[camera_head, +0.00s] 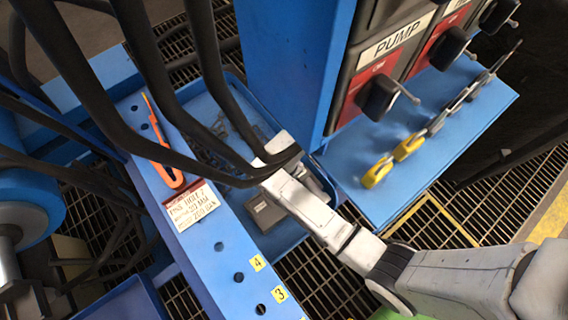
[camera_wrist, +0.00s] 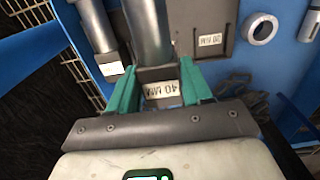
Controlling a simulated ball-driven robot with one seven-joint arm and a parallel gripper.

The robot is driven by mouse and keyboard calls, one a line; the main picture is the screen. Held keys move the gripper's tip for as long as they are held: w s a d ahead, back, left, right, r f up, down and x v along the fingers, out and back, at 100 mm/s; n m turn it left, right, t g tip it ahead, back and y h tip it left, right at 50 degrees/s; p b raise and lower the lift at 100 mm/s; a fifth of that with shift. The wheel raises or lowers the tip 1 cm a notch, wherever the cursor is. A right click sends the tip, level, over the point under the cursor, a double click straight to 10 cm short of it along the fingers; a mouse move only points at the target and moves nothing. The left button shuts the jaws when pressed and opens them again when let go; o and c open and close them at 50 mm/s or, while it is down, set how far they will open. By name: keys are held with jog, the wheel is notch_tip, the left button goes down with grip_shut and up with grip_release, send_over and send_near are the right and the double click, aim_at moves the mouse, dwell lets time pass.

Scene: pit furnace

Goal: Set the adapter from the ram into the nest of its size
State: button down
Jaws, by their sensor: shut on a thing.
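In the wrist view my gripper (camera_wrist: 161,88) has its green fingers closed on either side of a dark piece with a white "40 MM" label (camera_wrist: 162,89). A dark cylinder (camera_wrist: 148,32) rises right behind this piece; I cannot tell whether they are one part. A dark plate labelled "30 MM" (camera_wrist: 210,40) lies beyond, to the right. A grey ring (camera_wrist: 262,28) is beside that plate. In the head view my gripper is above the blue tray (camera_head: 293,238), its tips partly hidden by black hoses, so the held piece cannot be made out there.
A blue beam (camera_head: 222,238) with holes runs along the left of the tray, carrying an orange tool (camera_head: 160,140) and a paper tag (camera_head: 195,205). A blue post (camera_head: 290,60) and the pump panel (camera_head: 390,50) stand behind. Black hoses (camera_head: 205,60) cross above the tray.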

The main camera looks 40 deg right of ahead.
jog(key=shift+w+a+f, duration=0.1)
jog(key=shift+w+a, duration=0.05)
jog(key=shift+w, duration=0.3)
jog(key=shift+f+b, duration=2)
jog(key=shift+b, duration=0.65)
jog(key=shift+f+b, duration=0.35)
jog(key=shift+f, duration=0.5)
jog(key=shift+p, duration=0.8)
jog(key=shift+f+b, duration=0.45)
jog(key=shift+f, duration=0.4)
jog(key=shift+c, duration=2)
grip_release()
jog(key=shift+s, duration=0.1)
